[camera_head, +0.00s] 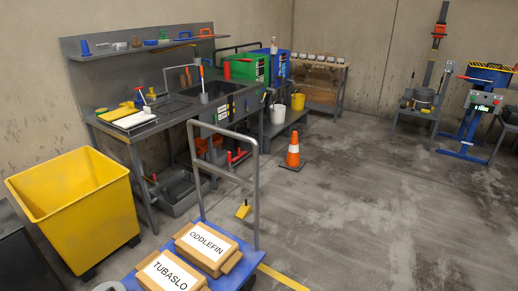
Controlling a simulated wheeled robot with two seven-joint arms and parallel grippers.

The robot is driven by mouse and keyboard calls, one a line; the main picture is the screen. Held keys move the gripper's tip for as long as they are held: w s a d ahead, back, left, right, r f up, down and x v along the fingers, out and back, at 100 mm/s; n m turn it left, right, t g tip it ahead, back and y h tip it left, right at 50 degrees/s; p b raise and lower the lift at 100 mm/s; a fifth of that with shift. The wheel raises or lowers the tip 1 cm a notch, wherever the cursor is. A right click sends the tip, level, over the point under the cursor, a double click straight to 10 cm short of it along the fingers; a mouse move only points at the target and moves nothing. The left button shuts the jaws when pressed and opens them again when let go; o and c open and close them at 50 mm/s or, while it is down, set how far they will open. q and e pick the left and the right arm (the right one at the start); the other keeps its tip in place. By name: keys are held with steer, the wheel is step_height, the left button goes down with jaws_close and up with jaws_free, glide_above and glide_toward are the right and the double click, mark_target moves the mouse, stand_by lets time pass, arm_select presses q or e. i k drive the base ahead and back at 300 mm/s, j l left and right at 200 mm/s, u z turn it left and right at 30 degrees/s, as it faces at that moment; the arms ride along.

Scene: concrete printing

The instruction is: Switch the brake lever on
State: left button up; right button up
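A trolley with a blue deck (254,267) and a grey tube handle (253,190) stands at the bottom centre, carrying two labelled boxes. A small yellow pedal-like part (243,210) shows low beside the handle; it may be the brake lever, but I cannot tell for sure. It looks tilted, and its on or off position cannot be read at this size. Neither of my grippers is in view.
Boxes marked ODDLEFIN (206,243) and TUBASLO (168,274) lie on the trolley. A yellow bin (75,200) stands left, before a grey workbench (130,135). An orange cone (293,152) stands beyond. The concrete floor (370,220) to the right is clear.

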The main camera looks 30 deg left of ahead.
mark_target(231, 169)
steer(key=i+l+u, duration=0.1)
steer(key=i+u, duration=0.35)
steer(key=i+l+u, duration=0.25)
steer(key=i+u, duration=0.25)
steer(key=i+l+u, duration=0.25)
steer(key=l+u, duration=0.2)
steer(key=i+l+u, duration=0.3)
steer(key=l+u, duration=0.2)
